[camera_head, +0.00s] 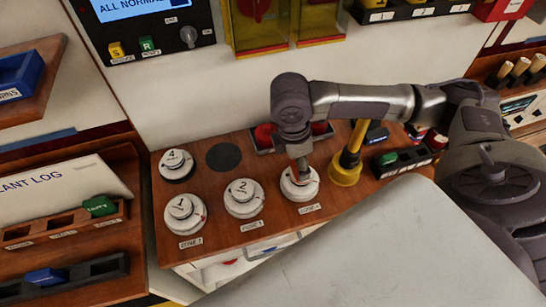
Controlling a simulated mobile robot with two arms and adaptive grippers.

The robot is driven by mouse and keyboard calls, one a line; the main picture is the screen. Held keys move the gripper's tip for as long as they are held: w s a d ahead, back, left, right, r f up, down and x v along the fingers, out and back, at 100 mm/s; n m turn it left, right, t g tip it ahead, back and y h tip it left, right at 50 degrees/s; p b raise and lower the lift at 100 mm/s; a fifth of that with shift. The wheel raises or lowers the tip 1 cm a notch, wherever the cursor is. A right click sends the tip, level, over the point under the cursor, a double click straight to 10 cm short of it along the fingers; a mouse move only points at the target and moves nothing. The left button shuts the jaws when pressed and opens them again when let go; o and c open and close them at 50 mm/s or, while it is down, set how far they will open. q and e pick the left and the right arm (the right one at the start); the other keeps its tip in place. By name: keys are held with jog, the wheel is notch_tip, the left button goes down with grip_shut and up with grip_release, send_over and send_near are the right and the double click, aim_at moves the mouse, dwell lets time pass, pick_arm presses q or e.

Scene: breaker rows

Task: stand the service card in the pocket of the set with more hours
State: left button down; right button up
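My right gripper (301,172) points down at a round white unit (300,184) in the right spot of the front row on the wooden desk. Its fingers are small and partly hidden by the wrist, so I cannot tell if they hold the unit. Other round white units are numbered 1 (185,213), 2 (243,198) and 4 (176,164). I cannot make out a service card, its pocket or any hours readings. My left gripper is not in view.
A dark empty disc (223,157) lies beside unit 4. A yellow post (346,170) stands close right of my gripper. A black tray (404,161) with a green block is farther right. Shelves with green (100,205) and blue (46,276) blocks stand left.

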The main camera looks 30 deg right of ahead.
jog(key=w+a+f, duration=0.2)
jog(key=w+a+f+p, duration=0.1)
jog(key=w+a+f, duration=0.1)
jog(key=w+a, duration=0.1)
jog(key=shift+w+a+f, duration=0.25)
jog(key=shift+a, duration=0.05)
jog(key=shift+w+f, duration=0.1)
jog(key=shift+f, duration=0.15)
jog(key=shift+f+p, duration=0.5)
jog(key=shift+f, duration=1.4)
jog(key=shift+f, duration=0.1)
jog(key=o, duration=1.3)
